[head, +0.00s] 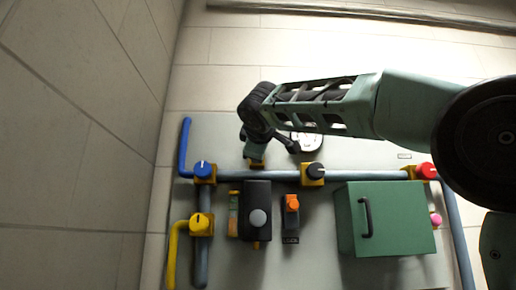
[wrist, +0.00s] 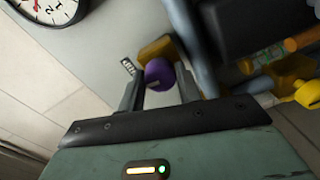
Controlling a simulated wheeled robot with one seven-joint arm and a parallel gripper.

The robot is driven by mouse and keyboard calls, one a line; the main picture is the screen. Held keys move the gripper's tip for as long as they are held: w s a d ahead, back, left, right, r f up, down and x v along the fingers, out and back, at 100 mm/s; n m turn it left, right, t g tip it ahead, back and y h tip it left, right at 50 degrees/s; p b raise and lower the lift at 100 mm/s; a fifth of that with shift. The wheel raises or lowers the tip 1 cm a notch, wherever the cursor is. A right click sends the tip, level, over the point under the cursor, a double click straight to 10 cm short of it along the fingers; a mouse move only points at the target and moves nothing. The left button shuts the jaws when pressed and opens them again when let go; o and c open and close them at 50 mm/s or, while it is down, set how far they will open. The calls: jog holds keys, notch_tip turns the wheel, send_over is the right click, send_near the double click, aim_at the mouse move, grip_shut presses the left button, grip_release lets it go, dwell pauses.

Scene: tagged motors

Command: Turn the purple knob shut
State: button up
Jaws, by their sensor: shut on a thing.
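The purple knob (wrist: 159,74) shows in the wrist view, in front of its yellow-brown valve body (wrist: 157,49). My gripper (wrist: 160,88) has its two dark fingers on either side of the knob and is shut on it. In the head view my gripper (head: 256,160) is at the horizontal grey pipe, between the blue knob and the black knob. The purple knob is hidden behind my gripper there. I cannot tell how far the knob is turned.
On the panel are a blue knob (head: 203,169), a yellow knob (head: 200,221), a black knob (head: 316,170), a red knob (head: 427,170) and a pink knob (head: 435,220). A dark box (head: 257,195) and a green cabinet (head: 392,218) stick out below the pipe. A round gauge (wrist: 52,8) is close by.

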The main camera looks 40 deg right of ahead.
jog(key=shift+n, duration=0.6)
jog(key=o, duration=1)
jog(key=shift+a, duration=0.1)
